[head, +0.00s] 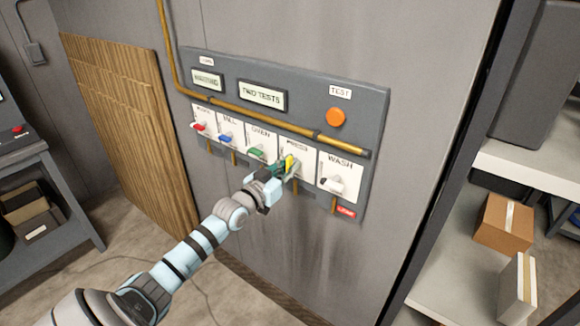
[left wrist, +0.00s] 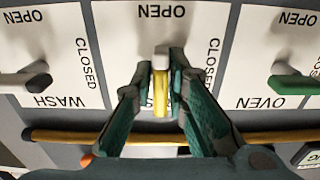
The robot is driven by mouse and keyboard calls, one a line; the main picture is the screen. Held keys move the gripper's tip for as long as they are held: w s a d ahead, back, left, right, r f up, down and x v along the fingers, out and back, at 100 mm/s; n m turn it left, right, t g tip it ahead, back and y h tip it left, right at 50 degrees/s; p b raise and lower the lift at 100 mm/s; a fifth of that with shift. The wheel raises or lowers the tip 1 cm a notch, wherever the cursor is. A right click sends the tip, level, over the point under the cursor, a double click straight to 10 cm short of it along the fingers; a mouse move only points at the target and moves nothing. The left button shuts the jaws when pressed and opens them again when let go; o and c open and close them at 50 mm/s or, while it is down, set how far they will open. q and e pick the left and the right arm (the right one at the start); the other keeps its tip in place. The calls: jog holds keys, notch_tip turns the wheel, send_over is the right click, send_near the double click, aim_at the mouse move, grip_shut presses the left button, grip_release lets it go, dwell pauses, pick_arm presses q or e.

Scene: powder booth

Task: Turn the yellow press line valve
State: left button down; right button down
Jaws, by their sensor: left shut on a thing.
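The yellow press valve lever (head: 290,163) sits on the fourth white plate from the left of the wall panel, the plate marked PRESS. My left gripper (head: 282,170) reaches it from the lower left and partly hides it. In the left wrist view, which is upside down, the left gripper (left wrist: 161,95) has its two green fingers on either side of the yellow lever (left wrist: 161,90), shut on it. The lever runs upright in that picture, its pale end below the word OPEN; CLOSED is printed to its right. My right gripper is not in view.
Red (head: 199,126), blue (head: 226,138) and green (head: 256,152) levers are to the left; the white wash lever (head: 331,184) is close on the right. A yellow pipe (head: 290,126) runs above the plates. An orange TEST button (head: 336,117) is at upper right. Shelves with boxes (head: 505,223) stand at right.

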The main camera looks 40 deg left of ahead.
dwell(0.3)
pick_arm(q)
jog(key=c, duration=1.7)
grip_release()
